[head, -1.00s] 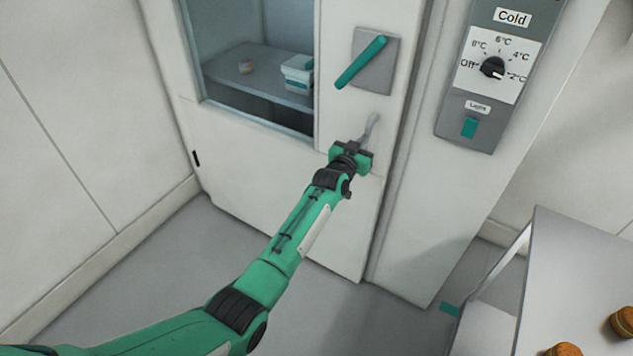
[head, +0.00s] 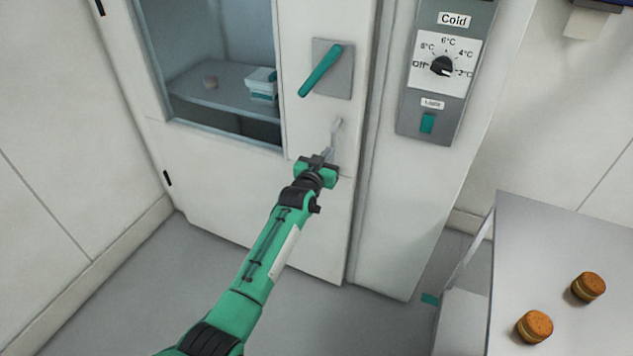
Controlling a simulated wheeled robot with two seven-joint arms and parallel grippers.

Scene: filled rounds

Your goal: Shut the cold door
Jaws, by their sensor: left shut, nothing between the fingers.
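The cold door (head: 235,195) is a pale panel with a window and a teal lever handle (head: 321,70) on a grey plate, slanting down to the left. Its right edge lies close beside the cabinet frame (head: 383,210), with a narrow dark line between them. I cannot tell whether it is fully shut. My left gripper (head: 337,126) is shut and empty, its fingertips at the door's face below the handle. Whether they touch it is unclear. My right gripper is out of view.
A control panel (head: 412,118) labelled Cold, with a dial (head: 443,66) and a teal light switch (head: 427,123), is right of the door. A table (head: 545,255) with two round filled biscuits (head: 535,326) stands at lower right. Inside the window, a shelf (head: 222,92) holds a tub (head: 262,84).

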